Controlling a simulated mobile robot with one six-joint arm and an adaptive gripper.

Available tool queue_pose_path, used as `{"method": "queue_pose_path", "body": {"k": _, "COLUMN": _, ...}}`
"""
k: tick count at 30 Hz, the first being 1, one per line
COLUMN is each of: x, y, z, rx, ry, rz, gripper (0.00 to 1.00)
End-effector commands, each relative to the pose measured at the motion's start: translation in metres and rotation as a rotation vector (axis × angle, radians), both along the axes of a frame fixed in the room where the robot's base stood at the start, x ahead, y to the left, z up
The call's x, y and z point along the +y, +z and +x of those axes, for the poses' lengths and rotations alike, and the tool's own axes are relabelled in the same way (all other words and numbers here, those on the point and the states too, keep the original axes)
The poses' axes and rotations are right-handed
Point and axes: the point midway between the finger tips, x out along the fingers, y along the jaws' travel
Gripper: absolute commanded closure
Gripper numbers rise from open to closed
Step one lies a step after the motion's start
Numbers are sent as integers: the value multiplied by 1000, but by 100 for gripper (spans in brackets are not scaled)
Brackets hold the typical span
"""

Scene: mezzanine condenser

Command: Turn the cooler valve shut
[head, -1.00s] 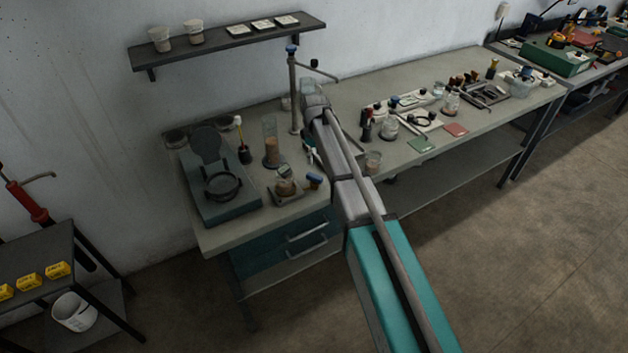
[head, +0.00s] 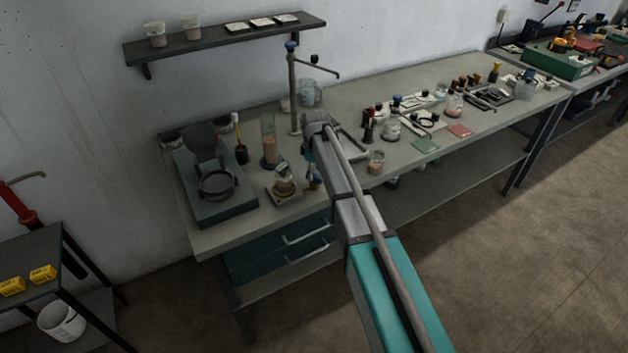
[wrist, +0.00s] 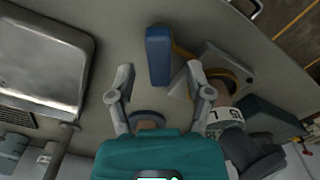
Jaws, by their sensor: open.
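A blue, block-like handle (wrist: 158,55), which looks like the cooler valve's lever, stands over the bench in the wrist view. My gripper (wrist: 160,78) is open, with one finger on each side of the handle's near end. The fingers look apart from it, and nothing is held. The handle's mount is not clear.
A steel sink (wrist: 40,55) lies left in the wrist view. On the bench (head: 225,238), a tall tap (head: 293,95) stands behind my wrist, a glass cylinder (head: 269,143) stands left of it, and a teal device (head: 215,205) sits farther left. A beaker (head: 376,162) is to the right.

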Motion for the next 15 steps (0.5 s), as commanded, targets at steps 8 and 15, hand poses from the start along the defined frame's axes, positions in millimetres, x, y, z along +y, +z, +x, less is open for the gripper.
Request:
{"method": "queue_pose_path", "body": {"k": 8, "x": 0, "y": -16, "z": 0, "rx": 0, "ry": 0, "rz": 0, "gripper": 34}}
{"method": "queue_pose_path", "body": {"k": 15, "x": 0, "y": -18, "z": 0, "rx": 0, "ry": 0, "rz": 0, "gripper": 34}}
